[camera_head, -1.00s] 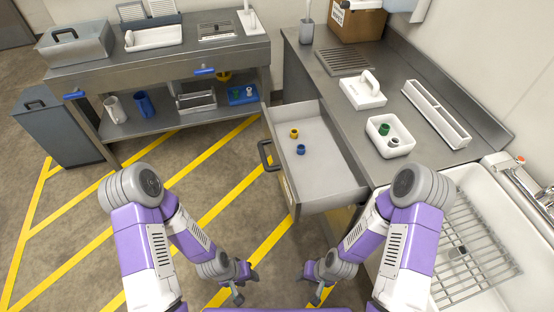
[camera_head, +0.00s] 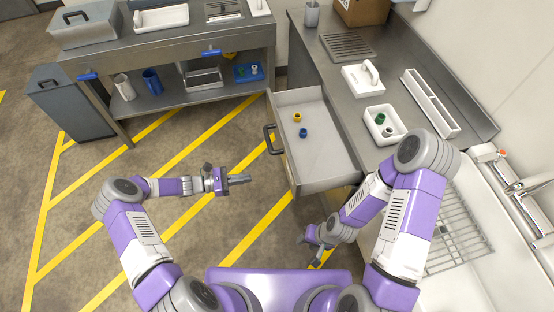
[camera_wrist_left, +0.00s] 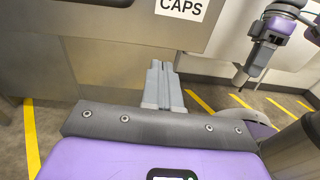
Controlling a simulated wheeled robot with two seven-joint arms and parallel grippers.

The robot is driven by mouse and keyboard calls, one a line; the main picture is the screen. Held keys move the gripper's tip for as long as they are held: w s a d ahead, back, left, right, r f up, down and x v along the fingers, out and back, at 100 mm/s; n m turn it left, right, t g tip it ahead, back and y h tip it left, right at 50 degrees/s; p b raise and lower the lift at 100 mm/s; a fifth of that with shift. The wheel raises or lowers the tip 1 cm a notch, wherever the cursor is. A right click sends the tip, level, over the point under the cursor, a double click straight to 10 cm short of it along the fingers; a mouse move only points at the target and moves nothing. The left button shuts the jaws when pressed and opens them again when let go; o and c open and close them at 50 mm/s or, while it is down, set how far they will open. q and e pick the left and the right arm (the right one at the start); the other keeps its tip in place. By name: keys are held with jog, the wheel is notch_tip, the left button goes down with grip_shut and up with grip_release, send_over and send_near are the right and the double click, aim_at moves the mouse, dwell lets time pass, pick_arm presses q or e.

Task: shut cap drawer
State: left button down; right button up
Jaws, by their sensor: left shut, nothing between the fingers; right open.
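The cap drawer (camera_head: 322,168) is pulled open from the right-hand counter, with its dark handle (camera_head: 268,139) facing left. A yellow cap (camera_head: 297,118) and a blue cap (camera_head: 303,132) lie inside it. In the left wrist view the drawer front (camera_wrist_left: 110,18) fills the upper left, with a "CAPS" label (camera_wrist_left: 181,8). My left gripper (camera_head: 246,179) is shut and empty, left of the drawer front and apart from it in the head view. It also shows in the left wrist view (camera_wrist_left: 162,68). My right gripper (camera_head: 308,246) is open, low in front of the drawer's near end.
A sink with a wire rack (camera_head: 450,235) is at right. Striped floor (camera_head: 215,225) left of the drawer is clear.

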aim_at(286, 163)
pick_arm(q)
jog(key=shift+n+t+h, duration=0.3)
jog(key=shift+n+t, duration=0.1)
jog(key=shift+t, duration=0.1)
jog(key=x, duration=0.4)
jog(key=w+r+b+x, duration=0.1)
jog(key=x, duration=0.8)
jog(key=shift+w+a+r, duration=0.25)
jog(key=shift+w+r, duration=0.05)
